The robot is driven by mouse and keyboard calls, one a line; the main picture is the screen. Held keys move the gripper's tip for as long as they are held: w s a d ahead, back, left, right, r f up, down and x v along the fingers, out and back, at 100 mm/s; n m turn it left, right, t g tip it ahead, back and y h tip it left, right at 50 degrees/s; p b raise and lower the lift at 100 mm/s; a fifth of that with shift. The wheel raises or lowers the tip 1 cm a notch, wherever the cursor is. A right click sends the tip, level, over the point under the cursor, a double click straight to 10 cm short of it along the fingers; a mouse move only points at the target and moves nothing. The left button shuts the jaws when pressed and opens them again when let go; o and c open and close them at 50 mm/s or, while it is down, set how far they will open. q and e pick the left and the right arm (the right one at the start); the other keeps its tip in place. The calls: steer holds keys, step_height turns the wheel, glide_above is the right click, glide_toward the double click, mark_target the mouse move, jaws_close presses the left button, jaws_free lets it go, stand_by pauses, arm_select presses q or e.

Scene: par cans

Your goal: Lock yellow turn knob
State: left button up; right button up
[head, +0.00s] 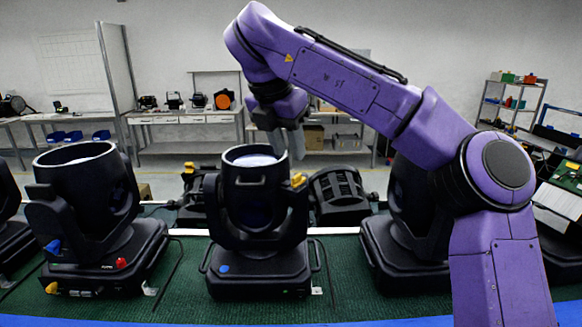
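A yellow turn knob (298,180) sits at the top of the right yoke arm of the middle black par can (253,215). The can stands upright on its base with its pale round face up. My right gripper (287,150) hangs pointing down just above and behind the knob in the picture, apart from it. Its grey fingers look spread with nothing between them. Another yellow knob (188,168) shows at the left yoke arm's side, farther back. My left gripper is out of view.
Another par can (85,195) stands at left, with blue (53,247) and red (121,263) knobs low on it. A third (405,225) at right is partly hidden by my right arm. They stand on a green mat (190,290). Benches (190,118) line the back wall.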

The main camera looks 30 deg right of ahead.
mark_target(296, 176)
steer(key=x, duration=0.7)
steer(key=shift+w, duration=0.35)
steer(key=shift+s, duration=0.3)
jaws_close()
steer(key=shift+w, duration=0.1)
